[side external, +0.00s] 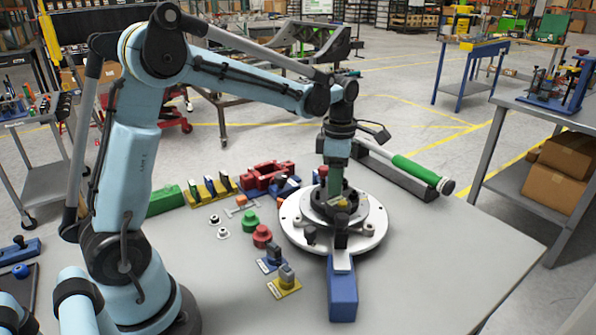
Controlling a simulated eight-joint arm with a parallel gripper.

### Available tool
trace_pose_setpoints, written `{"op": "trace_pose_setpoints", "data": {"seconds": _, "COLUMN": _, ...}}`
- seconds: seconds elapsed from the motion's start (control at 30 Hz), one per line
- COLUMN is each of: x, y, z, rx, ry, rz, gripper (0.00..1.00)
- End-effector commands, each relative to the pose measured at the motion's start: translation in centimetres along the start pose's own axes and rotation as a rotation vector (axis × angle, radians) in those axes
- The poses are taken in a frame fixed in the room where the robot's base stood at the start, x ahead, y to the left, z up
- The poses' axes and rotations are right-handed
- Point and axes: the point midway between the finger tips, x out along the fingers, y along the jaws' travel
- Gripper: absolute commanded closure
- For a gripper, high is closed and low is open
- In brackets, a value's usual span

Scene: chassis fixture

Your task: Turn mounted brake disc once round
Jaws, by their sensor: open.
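The mounted brake disc (293,222) is a pale round plate with a dark hub in its middle, lying flat on the grey table. My gripper (338,206) points straight down over the hub, close to its top. The jaws are open. My wrist and the dark hub parts hide the fingertips, so I cannot tell whether they touch the hub.
Red and green knobs (262,236), small blue and yellow fixtures (285,281), and a red bracket (266,175) stand left of the disc. A green-handled tool (416,171) lies behind it at right. The table (450,245) is clear to the right.

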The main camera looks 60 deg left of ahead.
Motion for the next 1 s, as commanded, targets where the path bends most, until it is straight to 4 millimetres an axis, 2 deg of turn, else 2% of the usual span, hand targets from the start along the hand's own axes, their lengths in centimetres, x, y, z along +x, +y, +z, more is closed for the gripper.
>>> {"op": "trace_pose_setpoints", "data": {"seconds": 0.13, "x": 0.00, "y": 0.00, "z": 0.00, "rx": 0.153, "ry": 0.000, "rz": 0.000, "gripper": 0.55}}
{"op": "trace_pose_setpoints", "data": {"seconds": 0.37, "x": 0.00, "y": 0.00, "z": 0.00, "rx": 0.282, "ry": 0.000, "rz": 0.000, "gripper": 0.55}}
{"op": "trace_pose_setpoints", "data": {"seconds": 0.6, "x": 0.00, "y": 0.00, "z": 0.00, "rx": 0.505, "ry": 0.000, "rz": 0.000, "gripper": 0.55}}
{"op": "trace_pose_setpoints", "data": {"seconds": 0.77, "x": 0.00, "y": 0.00, "z": 0.00, "rx": 0.582, "ry": 0.000, "rz": 0.000, "gripper": 0.55}}
{"op": "trace_pose_setpoints", "data": {"seconds": 1.0, "x": 0.00, "y": 0.00, "z": 0.00, "rx": 0.806, "ry": 0.000, "rz": 0.000, "gripper": 0.55}}
